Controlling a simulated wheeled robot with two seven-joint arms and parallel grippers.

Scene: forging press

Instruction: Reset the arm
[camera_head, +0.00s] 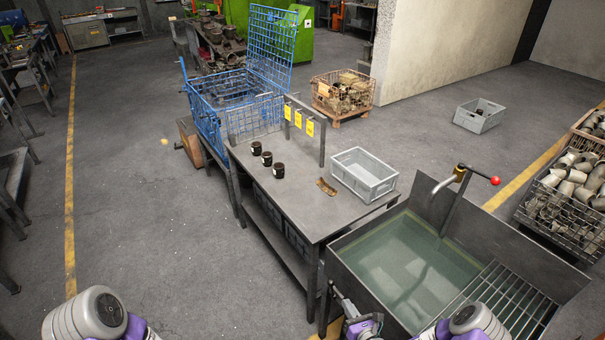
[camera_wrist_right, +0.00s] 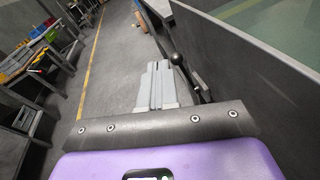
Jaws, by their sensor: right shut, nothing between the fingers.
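My right gripper (camera_head: 337,294) is low at the bottom of the head view, beside the near left corner of the wash sink (camera_head: 345,272). In the right wrist view the gripper's grey fingers (camera_wrist_right: 157,86) are together with nothing between them. They point out over the open floor, with the dark sink wall (camera_wrist_right: 225,45) close on the right. A black ball-ended lever (camera_wrist_right: 178,60) shows just beside the fingers. My left gripper is out of the head view; only a part of my left arm shows at the bottom left.
A metal table (camera_head: 292,205) holds three dark jars, a brown piece (camera_head: 326,187) and a grey crate (camera_head: 364,176). The sink has a tap with a red knob (camera_head: 495,181) and a grate (camera_head: 505,300). Blue mesh cages stand behind the table. The floor at left is clear.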

